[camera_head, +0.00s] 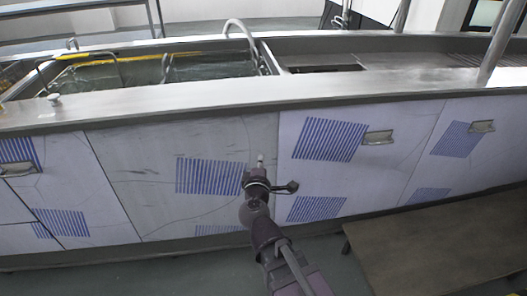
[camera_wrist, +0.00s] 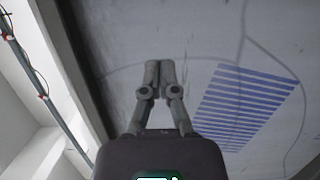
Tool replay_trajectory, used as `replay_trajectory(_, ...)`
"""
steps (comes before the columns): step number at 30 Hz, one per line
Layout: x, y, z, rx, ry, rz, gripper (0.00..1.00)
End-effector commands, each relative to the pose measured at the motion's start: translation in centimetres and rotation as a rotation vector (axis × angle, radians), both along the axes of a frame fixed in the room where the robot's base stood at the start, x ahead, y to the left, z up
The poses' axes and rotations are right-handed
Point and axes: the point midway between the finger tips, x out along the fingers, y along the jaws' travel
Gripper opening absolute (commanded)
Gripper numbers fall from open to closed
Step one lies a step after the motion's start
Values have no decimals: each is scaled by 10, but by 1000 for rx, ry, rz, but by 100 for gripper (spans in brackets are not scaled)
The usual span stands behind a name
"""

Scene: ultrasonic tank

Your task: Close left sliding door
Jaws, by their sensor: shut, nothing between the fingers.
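My gripper (camera_head: 261,160) is in front of the cabinet front under the steel counter, near the right end of a wide grey panel (camera_head: 140,180). This panel has blue stripes (camera_head: 210,176) and no handle that I can see. A paler panel with a handle (camera_head: 378,137) stands right of it, and another panel (camera_head: 85,185) left of it. I cannot tell which is the left sliding door. In the wrist view, my gripper (camera_wrist: 159,72) is shut and empty before a grey panel (camera_wrist: 200,45) with blue stripes (camera_wrist: 240,105). I cannot tell whether the fingertips touch it.
The counter (camera_head: 180,105) runs above the panels, with a water-filled tank (camera_head: 110,75) set into it. A low brown bench (camera_head: 440,240) stands at the lower right. Grey floor (camera_head: 150,280) is clear at the lower left. A dark edge (camera_wrist: 75,65) borders the wrist-view panel.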

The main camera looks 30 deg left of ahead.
Motion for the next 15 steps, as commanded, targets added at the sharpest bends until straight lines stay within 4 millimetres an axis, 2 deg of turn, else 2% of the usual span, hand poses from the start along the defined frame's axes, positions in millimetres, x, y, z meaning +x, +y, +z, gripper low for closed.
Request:
replay_trajectory(1, -7, -5, 0, 0, 0, 1, 0)
replay_trajectory(6, -18, -12, 0, 0, 0, 0, 0)
replay_trajectory(15, -21, -13, 0, 0, 0, -2, 0)
